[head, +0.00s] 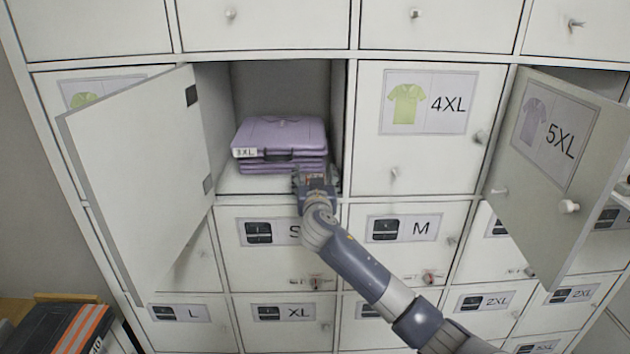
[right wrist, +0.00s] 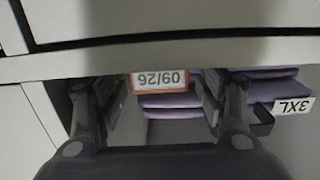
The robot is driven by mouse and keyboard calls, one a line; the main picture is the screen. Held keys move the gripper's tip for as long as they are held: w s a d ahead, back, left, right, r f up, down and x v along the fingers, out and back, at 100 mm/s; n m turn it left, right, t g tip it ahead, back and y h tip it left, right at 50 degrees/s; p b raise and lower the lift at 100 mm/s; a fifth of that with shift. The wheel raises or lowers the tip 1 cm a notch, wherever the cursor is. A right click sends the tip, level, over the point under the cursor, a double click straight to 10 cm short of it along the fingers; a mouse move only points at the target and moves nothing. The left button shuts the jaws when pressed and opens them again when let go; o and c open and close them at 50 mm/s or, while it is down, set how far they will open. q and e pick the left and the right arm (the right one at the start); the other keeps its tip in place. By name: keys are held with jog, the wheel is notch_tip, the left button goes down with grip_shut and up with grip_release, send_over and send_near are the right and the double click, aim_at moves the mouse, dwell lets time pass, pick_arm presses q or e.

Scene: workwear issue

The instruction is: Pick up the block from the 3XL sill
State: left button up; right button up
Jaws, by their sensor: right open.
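The open compartment (head: 236,180) holds a stack of folded purple garments (head: 283,133) with a 3XL tag, which also shows upside down in the right wrist view (right wrist: 293,106). My right gripper (head: 314,178) is at the front sill, right of its middle. In the right wrist view its fingers (right wrist: 160,108) are apart. A small block with an orange-edged label reading 09/26 (right wrist: 158,79) shows upside down between them, with a gap on each side. In the head view the gripper mostly hides the block. My left gripper is out of view.
An open door (head: 140,170) stands left of the compartment. The closed 4XL door (head: 425,150) is to the right, and the 5XL door (head: 540,160) hangs open farther right. Closed lockers lie below. Dark folded items with orange stripes (head: 65,328) are at bottom left.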

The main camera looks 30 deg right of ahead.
jog(key=c, duration=1)
